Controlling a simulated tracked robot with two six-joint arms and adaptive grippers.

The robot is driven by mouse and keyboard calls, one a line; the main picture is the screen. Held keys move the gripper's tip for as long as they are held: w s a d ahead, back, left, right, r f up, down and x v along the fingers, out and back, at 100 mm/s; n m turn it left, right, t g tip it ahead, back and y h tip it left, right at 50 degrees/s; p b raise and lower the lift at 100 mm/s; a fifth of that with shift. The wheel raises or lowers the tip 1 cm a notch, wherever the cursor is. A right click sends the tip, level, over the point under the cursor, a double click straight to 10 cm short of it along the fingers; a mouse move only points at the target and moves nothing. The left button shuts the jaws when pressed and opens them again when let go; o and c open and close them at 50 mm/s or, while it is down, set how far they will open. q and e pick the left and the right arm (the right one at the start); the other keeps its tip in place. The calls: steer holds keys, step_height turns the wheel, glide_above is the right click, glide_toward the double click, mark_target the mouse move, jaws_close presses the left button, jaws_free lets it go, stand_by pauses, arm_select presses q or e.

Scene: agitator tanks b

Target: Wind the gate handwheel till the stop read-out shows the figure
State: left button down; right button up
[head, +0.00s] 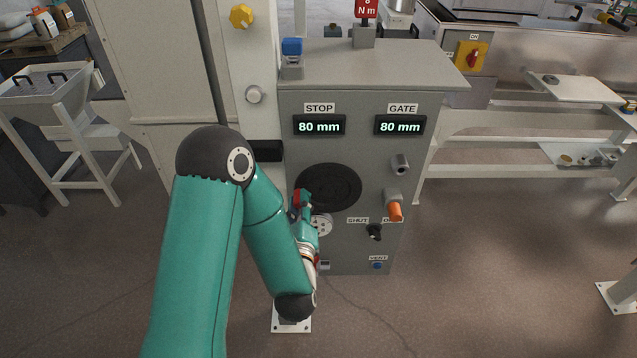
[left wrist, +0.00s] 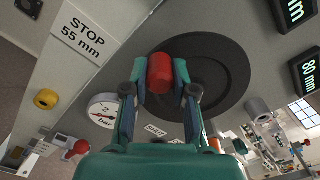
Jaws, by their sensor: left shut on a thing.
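The gate handwheel (head: 338,188) is a flat black disc on the front of a grey cabinet; it also shows in the left wrist view (left wrist: 225,75). Its red handle (left wrist: 160,73) stands at the wheel's rim. My left gripper (head: 303,203) is shut on the red handle, at the wheel's lower left in the head view. The stop read-out (head: 319,126) shows 80 mm. The gate read-out (head: 400,126) also shows 80 mm. A white placard (left wrist: 83,33) in the left wrist view reads STOP 55 mm. My right gripper is not in view.
Near the wheel are a bar gauge (left wrist: 103,110), an orange-tipped knob (head: 395,210), a black SHUT selector (head: 374,232) and a blue VENT button (head: 377,266).

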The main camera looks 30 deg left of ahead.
arm_select(q)
steer(key=shift+d+r, duration=0.1)
step_height(320, 180, up, 2)
steer(key=m+p, duration=0.1)
steer(key=m, duration=0.1)
steer(key=m+p, duration=0.1)
steer(key=shift+w+d+r+m, duration=0.1)
steer(key=shift+w+d+m, duration=0.05)
steer(key=shift+m, duration=0.25)
steer(key=p, duration=0.6)
steer(key=shift+w+r+m, duration=0.1)
steer(key=shift+r+m, duration=0.15)
steer(key=shift+m, duration=0.05)
steer(key=shift+p, duration=1.2)
steer(key=shift+f, duration=0.1)
steer(key=c, duration=0.9)
jaws_free()
steer(key=shift+o, duration=0.2)
